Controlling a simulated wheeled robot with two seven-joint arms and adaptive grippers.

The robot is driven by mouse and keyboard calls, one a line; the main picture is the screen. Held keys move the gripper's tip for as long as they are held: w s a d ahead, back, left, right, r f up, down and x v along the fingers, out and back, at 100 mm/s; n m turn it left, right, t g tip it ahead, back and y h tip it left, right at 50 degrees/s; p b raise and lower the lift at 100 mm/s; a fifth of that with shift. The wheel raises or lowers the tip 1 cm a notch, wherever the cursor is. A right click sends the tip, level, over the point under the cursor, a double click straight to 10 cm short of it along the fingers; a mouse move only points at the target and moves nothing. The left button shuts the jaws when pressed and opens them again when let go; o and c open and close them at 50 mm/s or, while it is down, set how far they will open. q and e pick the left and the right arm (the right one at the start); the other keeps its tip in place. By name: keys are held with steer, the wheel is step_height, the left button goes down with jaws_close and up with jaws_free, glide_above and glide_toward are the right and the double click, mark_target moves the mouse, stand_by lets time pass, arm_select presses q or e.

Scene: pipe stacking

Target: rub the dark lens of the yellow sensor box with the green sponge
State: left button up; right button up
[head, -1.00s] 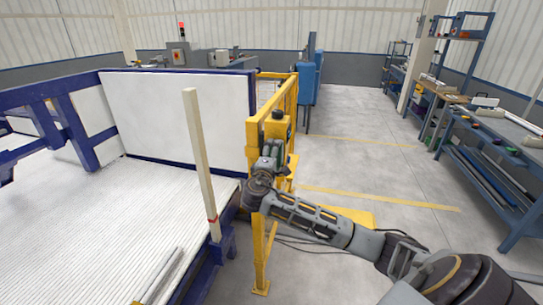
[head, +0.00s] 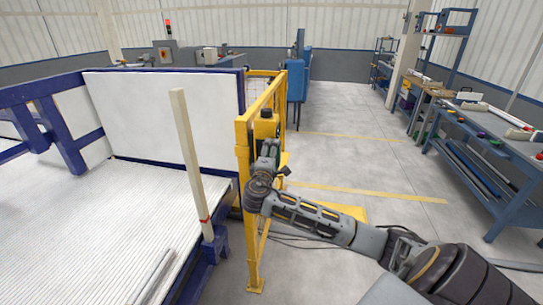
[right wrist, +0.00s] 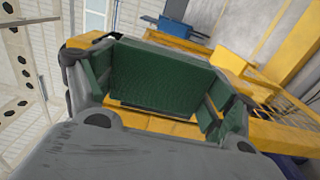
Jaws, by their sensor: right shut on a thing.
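The yellow sensor box (head: 266,126) is mounted on the yellow guard frame, with a dark part on its top. My right gripper (head: 268,152) is raised just in front of and below it in the head view. In the right wrist view, my right gripper (right wrist: 158,95) is shut on the green sponge (right wrist: 165,82), which lies across between the fingers. Yellow surfaces show close behind and around the sponge. The dark lens is hidden, and I cannot tell whether the sponge touches it. My left gripper is not in view.
The yellow guard frame (head: 246,190) stands beside the blue-framed conveyor bed (head: 90,225). A pale upright post (head: 190,160) rises at the bed's edge. A blue workbench (head: 490,150) stands on the right. The grey floor (head: 350,155) between is open.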

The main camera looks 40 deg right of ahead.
steer(key=shift+p+v, duration=0.5)
steer(key=shift+v, duration=2.5)
steer(key=shift+a, duration=0.1)
steer(key=shift+p+v, duration=0.3)
steer(key=shift+v, duration=1.1)
steer(key=shift+w+a+f, duration=0.1)
